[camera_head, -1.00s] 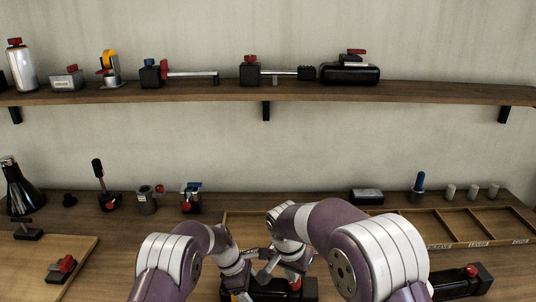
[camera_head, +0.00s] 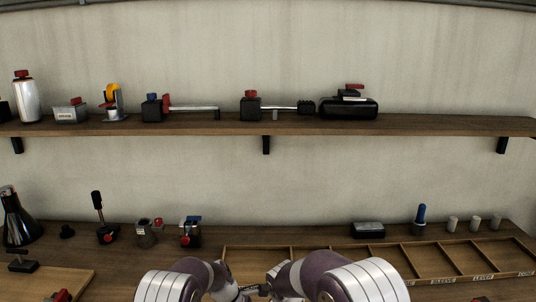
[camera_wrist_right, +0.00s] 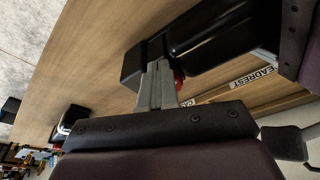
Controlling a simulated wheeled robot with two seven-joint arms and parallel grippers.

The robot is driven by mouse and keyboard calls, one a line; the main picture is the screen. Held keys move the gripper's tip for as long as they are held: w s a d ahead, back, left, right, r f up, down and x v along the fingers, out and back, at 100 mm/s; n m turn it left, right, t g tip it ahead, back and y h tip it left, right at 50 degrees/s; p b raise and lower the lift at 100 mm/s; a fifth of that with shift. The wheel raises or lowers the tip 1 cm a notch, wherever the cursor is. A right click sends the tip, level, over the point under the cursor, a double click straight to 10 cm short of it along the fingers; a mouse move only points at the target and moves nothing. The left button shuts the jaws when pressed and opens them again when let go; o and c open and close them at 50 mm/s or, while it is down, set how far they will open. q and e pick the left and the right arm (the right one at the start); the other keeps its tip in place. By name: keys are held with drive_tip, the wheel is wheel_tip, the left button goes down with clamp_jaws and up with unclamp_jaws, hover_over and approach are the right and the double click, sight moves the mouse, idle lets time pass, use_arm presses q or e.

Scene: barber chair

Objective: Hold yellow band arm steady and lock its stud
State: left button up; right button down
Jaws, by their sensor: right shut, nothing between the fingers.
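In the right wrist view, my right gripper (camera_wrist_right: 157,84) is shut, its grey fingers together with nothing visible between them. The tips are close to a black fixture (camera_wrist_right: 205,32) with a glossy rounded body. A small red part (camera_wrist_right: 179,80) shows just beside the fingers; I cannot tell whether they touch it. No yellow band is visible on this fixture, and the stud cannot be made out. In the head view both my arms reach down at the bottom edge, and their fingers are cut off or hidden. My left gripper cannot be seen.
A wooden compartment tray (camera_head: 410,262) with labels lies behind my arms. A black lever device (camera_head: 106,236), a blue-topped block (camera_head: 190,233) and a blue-handled post (camera_head: 420,220) stand on the bench.

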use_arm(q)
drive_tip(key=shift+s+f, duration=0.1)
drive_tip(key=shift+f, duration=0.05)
use_arm(e)
drive_tip(key=shift+w+a, duration=0.5)
drive_tip(key=shift+a, duration=0.2)
drive_tip(key=shift+s+a+r, duration=0.1)
drive_tip(key=shift+s+a, duration=0.15)
drive_tip(key=v, duration=0.3)
drive_tip(key=w+v, duration=0.1)
drive_tip(key=v, duration=0.1)
drive_tip(key=shift+s+d+r, duration=0.1)
drive_tip(key=shift+d+r, duration=0.25)
drive_tip(key=shift+r, duration=0.1)
